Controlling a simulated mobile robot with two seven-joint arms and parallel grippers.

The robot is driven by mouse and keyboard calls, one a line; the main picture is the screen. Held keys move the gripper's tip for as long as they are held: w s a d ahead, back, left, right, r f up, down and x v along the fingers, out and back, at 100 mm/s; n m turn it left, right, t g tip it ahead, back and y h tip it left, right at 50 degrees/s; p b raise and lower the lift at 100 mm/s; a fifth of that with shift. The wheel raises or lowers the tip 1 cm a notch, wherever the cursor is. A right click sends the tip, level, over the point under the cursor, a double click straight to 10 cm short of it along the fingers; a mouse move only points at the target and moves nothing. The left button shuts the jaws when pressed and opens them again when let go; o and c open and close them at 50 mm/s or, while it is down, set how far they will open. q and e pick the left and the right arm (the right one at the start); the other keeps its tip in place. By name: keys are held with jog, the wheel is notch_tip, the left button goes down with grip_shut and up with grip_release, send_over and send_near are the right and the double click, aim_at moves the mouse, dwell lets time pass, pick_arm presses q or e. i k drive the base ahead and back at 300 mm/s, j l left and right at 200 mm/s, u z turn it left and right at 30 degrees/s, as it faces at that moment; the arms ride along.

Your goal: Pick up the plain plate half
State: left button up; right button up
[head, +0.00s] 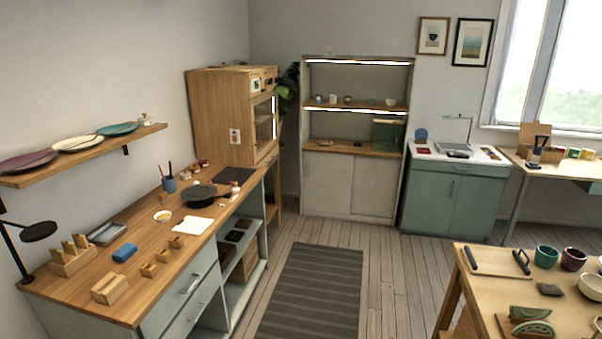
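Two green pieces that look like plate halves are at the bottom right, on the near wooden table (575,311). One piece (530,313) is plain green with a straight edge. The other piece (534,329) lies just in front of it and shows a paler pattern or rim. They are small, and I cannot tell for sure which is the plain half. They seem to rest on a light board (507,328), cut off by the bottom edge. Neither of my grippers shows in the head view.
A long workbench (135,270) stands left. The floor with a striped rug (312,290) between is clear.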

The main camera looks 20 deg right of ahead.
aim_at(520, 310)
jog(key=i+l+z, duration=0.15)
jog(key=z, duration=0.35)
jog(key=i+z, duration=0.7)
jog(key=z, duration=0.3)
